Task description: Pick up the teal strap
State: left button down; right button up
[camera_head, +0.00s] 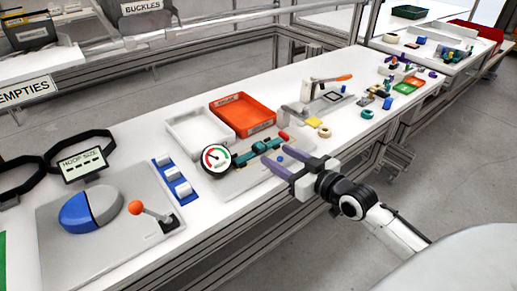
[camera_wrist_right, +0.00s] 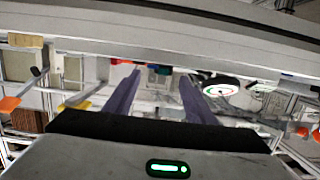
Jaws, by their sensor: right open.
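A teal piece (camera_head: 260,147), which looks like the teal strap, lies on a pale plate in the middle of the bench, beside a round gauge. Its exact outline is hard to tell, as other dark teal parts lie close by. My right gripper (camera_head: 272,151) is open, its two purple fingers reaching over the bench just on the near right side of the teal piece. Nothing is seen held. My left gripper is not in view.
The round gauge (camera_head: 216,159) stands left of the teal piece. A red tray (camera_head: 243,115) and a white tray (camera_head: 199,131) sit behind it. A lever fixture (camera_head: 325,92) and small loose parts lie to the right. A grey panel with an orange-knobbed lever (camera_head: 137,208) is at the left.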

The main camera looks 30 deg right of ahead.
aim_at(262, 147)
jog(key=x, duration=0.5)
jog(key=shift+w+a+r, duration=0.25)
jog(key=shift+w+a, duration=0.1)
jog(key=c, duration=1.1)
notch_tip(262, 147, up, 10)
jog(key=p, duration=0.2)
jog(key=s+a+f, duration=0.3)
jog(key=s+a, duration=0.4)
jog(key=a, duration=0.4)
jog(key=shift+m+h, duration=0.5)
jog(key=shift+h, duration=0.1)
jog(key=s+a+r, duration=0.1)
jog(key=s, duration=0.1)
jog(key=s+a+r, duration=0.1)
jog(key=s+a, duration=0.1)
jog(key=s+a+r, duration=0.1)
jog(key=s+r, duration=0.1)
jog(key=shift+s+a+r, duration=0.1)
jog(key=shift+s+a, duration=0.05)
jog(key=shift+s, duration=0.25)
